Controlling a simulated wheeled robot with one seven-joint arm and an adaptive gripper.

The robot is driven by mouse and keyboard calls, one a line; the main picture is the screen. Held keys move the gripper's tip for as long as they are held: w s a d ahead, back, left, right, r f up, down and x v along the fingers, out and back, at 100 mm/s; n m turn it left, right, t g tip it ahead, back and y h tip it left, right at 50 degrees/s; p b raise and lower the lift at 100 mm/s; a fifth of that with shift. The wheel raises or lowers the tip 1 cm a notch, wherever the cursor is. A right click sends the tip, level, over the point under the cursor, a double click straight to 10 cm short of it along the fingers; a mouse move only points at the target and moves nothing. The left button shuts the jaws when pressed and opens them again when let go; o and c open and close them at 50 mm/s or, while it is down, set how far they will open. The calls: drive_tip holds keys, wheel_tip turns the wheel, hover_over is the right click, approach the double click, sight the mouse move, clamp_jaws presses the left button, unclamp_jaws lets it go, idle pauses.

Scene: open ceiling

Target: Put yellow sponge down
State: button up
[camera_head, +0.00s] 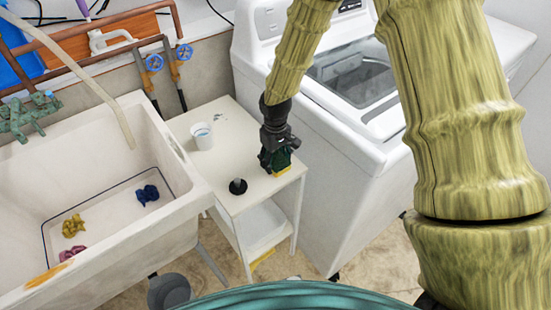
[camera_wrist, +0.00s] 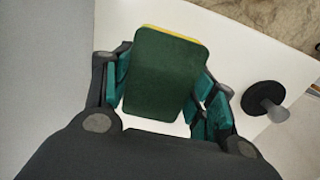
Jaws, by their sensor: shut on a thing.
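The yellow sponge with a dark green face (camera_wrist: 165,75) is between the fingers of my gripper (camera_wrist: 163,92). In the head view the sponge (camera_head: 281,166) shows at the right side of the white table top (camera_head: 215,170), its yellow edge low. My gripper (camera_head: 268,158) is shut on the sponge and points down at the table. In the wrist view the green face is toward the camera and a thin yellow strip shows at its far edge. I cannot tell whether the sponge touches the table top.
A white cup (camera_head: 202,136) stands at the table's back left. A black round-based object (camera_head: 238,186) stands near the front edge; it also shows in the wrist view (camera_wrist: 265,98). A washing machine (camera_head: 335,90) is on the right, a sink (camera_head: 95,190) with crumpled cloths on the left.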

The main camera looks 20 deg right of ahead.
sight(275, 159)
drive_tip(key=o, duration=1)
drive_tip(key=shift+f, duration=0.1)
drive_tip(key=shift+o, duration=0.2)
wheel_tip(275, 159, up, 12)
drive_tip(key=shift+b, duration=0.4)
